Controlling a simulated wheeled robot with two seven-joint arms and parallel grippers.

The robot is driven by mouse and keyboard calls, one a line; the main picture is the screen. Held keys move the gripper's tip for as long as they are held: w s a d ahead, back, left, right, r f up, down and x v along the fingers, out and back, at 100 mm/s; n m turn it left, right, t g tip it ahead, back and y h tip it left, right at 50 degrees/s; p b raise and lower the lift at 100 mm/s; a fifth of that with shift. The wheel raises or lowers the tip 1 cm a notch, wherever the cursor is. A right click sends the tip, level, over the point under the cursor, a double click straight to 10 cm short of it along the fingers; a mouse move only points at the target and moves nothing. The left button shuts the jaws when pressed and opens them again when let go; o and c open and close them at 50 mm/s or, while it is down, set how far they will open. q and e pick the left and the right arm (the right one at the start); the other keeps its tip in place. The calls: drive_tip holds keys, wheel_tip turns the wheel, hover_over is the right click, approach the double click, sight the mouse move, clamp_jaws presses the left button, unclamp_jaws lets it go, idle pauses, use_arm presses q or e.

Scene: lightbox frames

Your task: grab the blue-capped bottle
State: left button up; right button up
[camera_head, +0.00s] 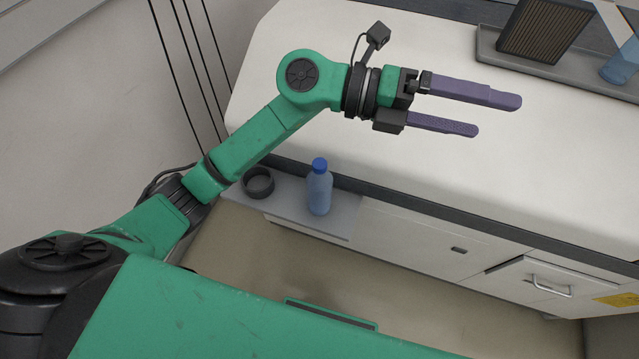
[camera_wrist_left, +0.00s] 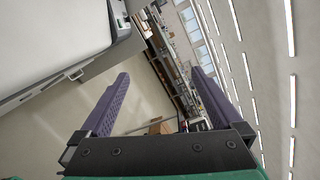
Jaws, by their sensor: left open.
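The blue-capped bottle (camera_head: 319,190) stands upright on a low grey shelf (camera_head: 343,222) beside the white counter in the head view. Its body is a translucent blue and its cap a deeper blue. My left gripper (camera_head: 499,116) is open and empty, its two purple fingers pointing right above the white counter. It is up and to the right of the bottle in the picture, well apart from it. In the left wrist view the open fingers of my left gripper (camera_wrist_left: 160,92) show with nothing between them, and no bottle appears there. My right gripper is not in view.
A dark round cup or ring (camera_head: 258,183) sits left of the bottle. The white counter (camera_head: 400,170) has a dark edge, with a drawer handle (camera_head: 551,287) below. A grey tray (camera_head: 487,45) at upper right holds a dark ribbed box (camera_head: 541,30) and a bluish item (camera_head: 622,66).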

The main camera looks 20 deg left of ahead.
use_arm(q)
wheel_tip(320, 180, down, 8)
drive_tip(key=a+m+g+y, duration=0.1)
drive_tip(key=a+m+y, duration=0.15)
drive_tip(key=y, duration=0.35)
drive_tip(key=n+y, duration=0.2)
drive_tip(key=y, duration=1)
hover_over(320, 174)
drive_tip(key=w, duration=0.1)
wheel_tip(320, 174, down, 6)
drive_tip(key=shift+m, duration=0.25)
drive_tip(key=f+p, duration=0.2)
drive_tip(key=f, duration=0.2)
drive_tip(key=f+p, duration=0.1)
drive_tip(key=f, duration=0.4)
drive_tip(key=f+p, duration=0.2)
drive_tip(key=f, duration=0.3)
drive_tip(key=shift+w+a+p, duration=0.1)
drive_tip(key=shift+a+p, duration=0.15)
drive_tip(key=shift+p, duration=0.1)
drive_tip(key=shift+f, duration=0.3)
drive_tip(key=shift+w, duration=0.1)
clamp_jaws()
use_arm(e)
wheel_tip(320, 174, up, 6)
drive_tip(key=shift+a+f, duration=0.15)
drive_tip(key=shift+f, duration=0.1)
